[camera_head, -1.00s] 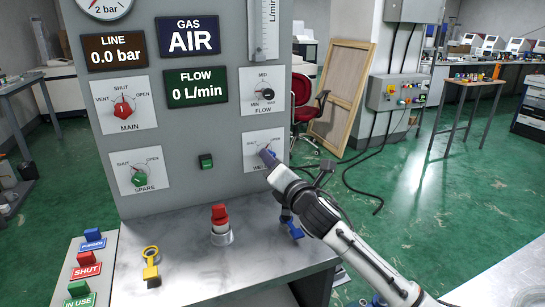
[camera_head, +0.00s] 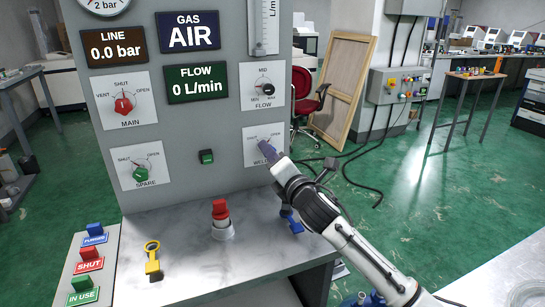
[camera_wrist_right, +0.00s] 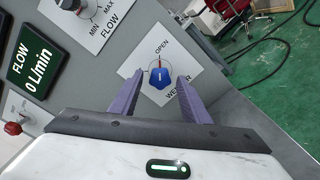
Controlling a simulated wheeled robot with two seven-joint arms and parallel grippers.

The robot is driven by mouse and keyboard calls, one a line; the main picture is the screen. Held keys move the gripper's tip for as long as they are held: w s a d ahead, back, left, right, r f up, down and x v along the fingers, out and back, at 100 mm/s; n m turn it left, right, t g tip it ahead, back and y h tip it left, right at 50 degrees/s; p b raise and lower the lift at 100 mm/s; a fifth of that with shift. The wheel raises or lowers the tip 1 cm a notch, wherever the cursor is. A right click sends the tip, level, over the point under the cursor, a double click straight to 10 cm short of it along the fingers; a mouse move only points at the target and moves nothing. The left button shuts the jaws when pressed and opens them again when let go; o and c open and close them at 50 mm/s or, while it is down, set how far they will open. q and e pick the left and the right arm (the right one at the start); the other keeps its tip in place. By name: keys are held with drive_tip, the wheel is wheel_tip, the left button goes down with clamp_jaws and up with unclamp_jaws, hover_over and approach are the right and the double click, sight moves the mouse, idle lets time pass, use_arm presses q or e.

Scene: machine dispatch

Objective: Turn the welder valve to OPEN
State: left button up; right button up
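The welder valve is a blue knob (camera_wrist_right: 160,78) on a white dial plate (camera_wrist_right: 185,62) low on the right of the grey panel. In the wrist view OPEN is printed above the knob; a small red mark lies between them. The head view shows the plate (camera_head: 251,154) with SHUT at its upper left, but the gripper hides the knob. My right gripper (camera_wrist_right: 160,75) is open, its two purple fingers on either side of the knob with gaps visible; I cannot tell whether they touch it. It also shows in the head view (camera_head: 266,150). My left gripper is out of view.
The panel also carries the MAIN (camera_head: 123,104), SPARE (camera_head: 140,172) and FLOW (camera_head: 264,86) knobs. A red button (camera_head: 220,211), a yellow key-like piece (camera_head: 152,258) and a blue one (camera_head: 292,221) are on the ledge below. A red chair (camera_head: 306,96) stands behind.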

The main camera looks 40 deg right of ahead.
drive_tip(key=shift+s, duration=0.1)
drive_tip(key=v, duration=1)
drive_tip(key=shift+b, duration=0.4)
